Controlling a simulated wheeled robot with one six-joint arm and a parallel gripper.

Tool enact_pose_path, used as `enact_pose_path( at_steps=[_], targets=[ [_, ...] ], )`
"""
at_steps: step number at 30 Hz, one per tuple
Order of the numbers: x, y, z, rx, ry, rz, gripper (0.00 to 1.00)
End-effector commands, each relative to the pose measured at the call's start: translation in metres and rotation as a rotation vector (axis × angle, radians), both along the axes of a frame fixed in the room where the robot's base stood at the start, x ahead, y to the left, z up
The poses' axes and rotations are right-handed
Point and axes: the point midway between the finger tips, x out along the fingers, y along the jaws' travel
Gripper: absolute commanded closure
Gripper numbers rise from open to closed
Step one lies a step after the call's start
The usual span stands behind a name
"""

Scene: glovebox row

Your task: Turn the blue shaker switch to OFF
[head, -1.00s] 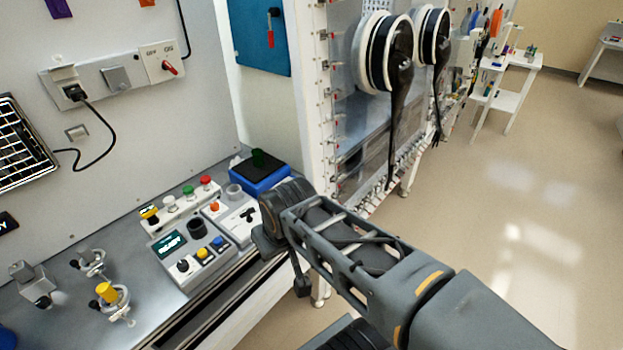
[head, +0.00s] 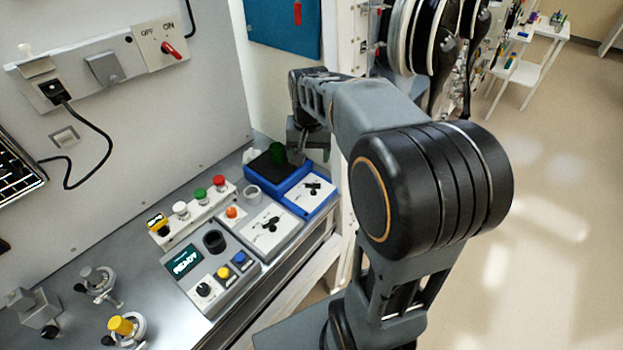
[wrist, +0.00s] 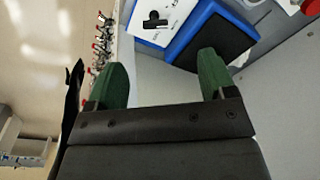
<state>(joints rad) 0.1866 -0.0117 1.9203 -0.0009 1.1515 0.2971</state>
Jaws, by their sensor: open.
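The blue shaker (head: 268,186) stands at the back right end of the bench, with a black pad on top. Its white front panel carries a black switch (head: 312,187); its lettering is too small to read. The wrist view shows the shaker (wrist: 188,48) at the top, with the black switch (wrist: 155,20) on the white panel. My gripper (head: 304,148) is above the shaker, apart from it. In the wrist view my gripper (wrist: 161,66) has two green fingers spread wide with nothing between them. The switch lies beyond the gap between them.
A similar white panel with a black switch (head: 270,224) and a grey READY box (head: 205,280) are to the left. A wall ON/OFF switch (head: 171,49) is upper left. A white cabinet edge is close on the right.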

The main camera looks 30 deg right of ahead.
Motion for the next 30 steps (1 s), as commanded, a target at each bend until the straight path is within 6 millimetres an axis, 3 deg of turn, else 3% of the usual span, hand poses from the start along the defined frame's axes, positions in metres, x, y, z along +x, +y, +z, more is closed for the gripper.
enact_pose_path(
  at_steps=[3,9,24,30],
  targets=[
    [0.020,-0.017,-0.006,0.012,0.046,-0.080,0.23],
    [0.032,-0.028,-0.019,0.022,0.081,-0.136,0.23],
    [0.033,-0.027,-0.108,0.022,0.083,-0.135,0.23],
    [0.033,-0.027,-0.134,0.022,0.081,-0.135,0.23]
  ],
)
